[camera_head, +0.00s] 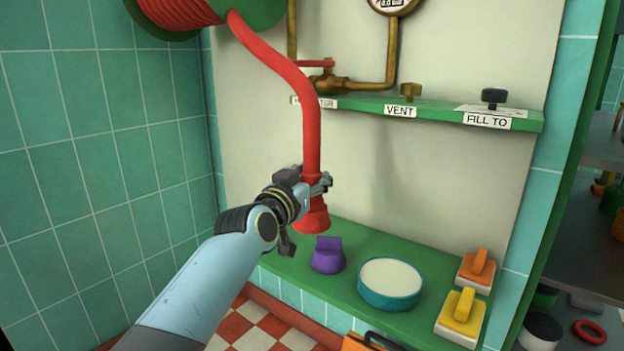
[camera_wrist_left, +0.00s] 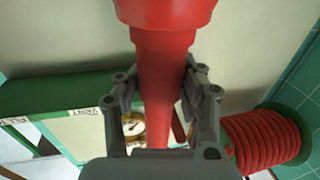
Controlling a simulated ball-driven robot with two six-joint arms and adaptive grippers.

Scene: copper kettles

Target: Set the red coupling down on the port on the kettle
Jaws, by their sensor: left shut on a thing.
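The red coupling (camera_head: 311,217) is the flared end of a thick red hose (camera_head: 306,110) that hangs from a reel at the upper left. My left gripper (camera_head: 318,185) is shut around the narrow neck just above the flare. In the left wrist view the coupling (camera_wrist_left: 167,42) sits between both fingers of the gripper (camera_wrist_left: 165,85). In the head view the coupling hangs mouth down, in front of or over the left end of the green lower shelf; I cannot tell its height above it. No copper kettle or port is recognisable in either view. My right gripper is not in view.
The green lower shelf (camera_head: 337,292) bears a purple knob-shaped thing (camera_head: 327,255), a teal round tub (camera_head: 391,290), and orange (camera_head: 477,268) and yellow (camera_head: 461,312) handled blocks. A narrow upper shelf (camera_head: 435,108) carries labels and valves. The hose reel (camera_head: 180,10) hangs upper left.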

